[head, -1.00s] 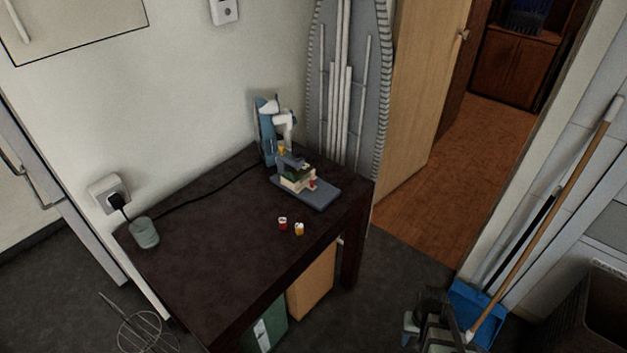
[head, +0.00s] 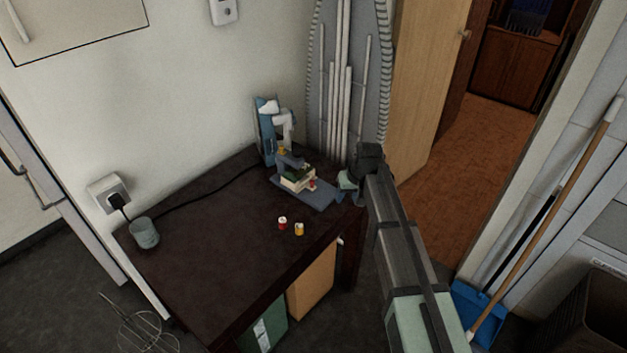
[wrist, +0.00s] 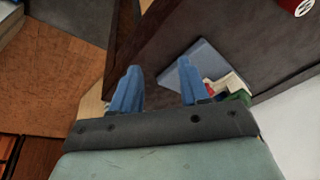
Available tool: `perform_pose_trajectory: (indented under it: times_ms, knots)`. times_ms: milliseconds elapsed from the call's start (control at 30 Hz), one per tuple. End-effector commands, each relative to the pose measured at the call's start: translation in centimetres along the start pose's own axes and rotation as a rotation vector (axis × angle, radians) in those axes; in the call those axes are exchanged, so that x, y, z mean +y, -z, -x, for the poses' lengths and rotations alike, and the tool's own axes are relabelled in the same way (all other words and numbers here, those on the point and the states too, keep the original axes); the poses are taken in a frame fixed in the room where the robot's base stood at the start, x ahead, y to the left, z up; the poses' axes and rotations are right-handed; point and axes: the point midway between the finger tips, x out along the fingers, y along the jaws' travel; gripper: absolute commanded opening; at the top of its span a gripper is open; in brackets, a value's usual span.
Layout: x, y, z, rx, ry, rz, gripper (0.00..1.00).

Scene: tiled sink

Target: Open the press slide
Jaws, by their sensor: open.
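The press (head: 300,175) stands at the back right of the dark table, with a flat blue-grey base plate (head: 318,197) and a small cream and green block with a red part on it. The base plate also shows in the wrist view (wrist: 200,62), beyond my fingers. I cannot tell which part is the slide. My gripper (head: 347,190) is open and empty at the right end of the base plate. In the wrist view, its two blue fingers (wrist: 158,88) are apart, with the table edge between them. I cannot tell whether it touches the plate.
A red-and-white spool (head: 282,223) and a yellow one (head: 299,229) stand on the table (head: 225,255). The table's front is clear.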

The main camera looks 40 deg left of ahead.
Motion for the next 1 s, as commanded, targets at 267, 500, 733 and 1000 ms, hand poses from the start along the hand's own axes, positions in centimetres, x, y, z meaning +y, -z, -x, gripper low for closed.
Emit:
perform_pose_trajectory:
  times_ms: [267, 500, 733, 1000]
  knots:
    - [-2.6, 9.8, 5.9, 0.059, 0.068, 0.204, 0.45]
    - [-4.0, 12.9, 5.7, 0.04, 0.16, 0.491, 0.45]
    - [-4.9, 12.1, 5.9, 0.037, 0.221, 0.789, 0.45]
    - [-4.9, 11.8, 5.7, 0.046, 0.226, 0.958, 0.45]
